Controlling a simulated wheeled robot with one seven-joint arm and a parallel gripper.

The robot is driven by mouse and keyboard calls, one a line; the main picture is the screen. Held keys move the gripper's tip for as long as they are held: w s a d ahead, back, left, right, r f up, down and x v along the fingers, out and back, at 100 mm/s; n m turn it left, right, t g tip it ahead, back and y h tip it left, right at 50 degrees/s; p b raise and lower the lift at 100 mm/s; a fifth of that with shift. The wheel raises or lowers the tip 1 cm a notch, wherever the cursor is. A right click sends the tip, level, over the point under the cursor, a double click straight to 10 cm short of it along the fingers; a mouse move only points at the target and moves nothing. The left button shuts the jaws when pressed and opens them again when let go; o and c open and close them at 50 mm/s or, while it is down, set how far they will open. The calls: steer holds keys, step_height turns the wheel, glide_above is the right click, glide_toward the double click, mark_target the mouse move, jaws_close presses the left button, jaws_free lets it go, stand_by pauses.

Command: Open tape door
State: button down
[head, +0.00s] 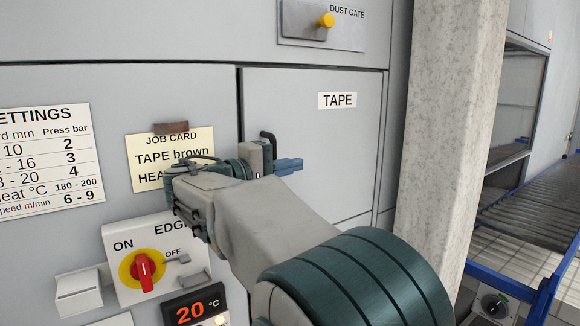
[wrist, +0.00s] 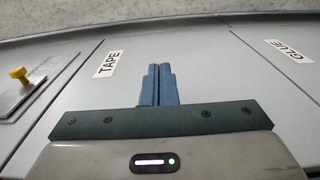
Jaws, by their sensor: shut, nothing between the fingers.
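The tape door (head: 330,150) is a grey panel with a white TAPE label (head: 337,100); the label also shows in the wrist view (wrist: 107,65). The door looks closed, with a dark gap along its left edge. In the wrist view the fingertips (wrist: 158,69) lie over the door face. I cannot tell whether they touch it or the handle.
A dust gate plate with a yellow knob (head: 327,20) is above the door. A job card (head: 170,150) and a red rotary switch (head: 143,270) are to the left. A concrete pillar (head: 450,110) stands to the right. A GLUE label (wrist: 290,50) shows in the wrist view.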

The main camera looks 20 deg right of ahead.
stand_by(0.8)
steer(key=s+a+n+t+y+b, duration=0.3)
steer(key=a+t+b, duration=0.1)
steer(key=a+b, duration=0.15)
steer(key=s+a+n+t+y+b, duration=0.2)
steer(key=s+a+n+t+b, duration=0.15)
steer(key=a, duration=0.35)
steer(key=p+x, duration=0.2)
steer(key=x, duration=0.8)
steer(key=shift+m, duration=0.35)
steer(key=shift+f, duration=0.1)
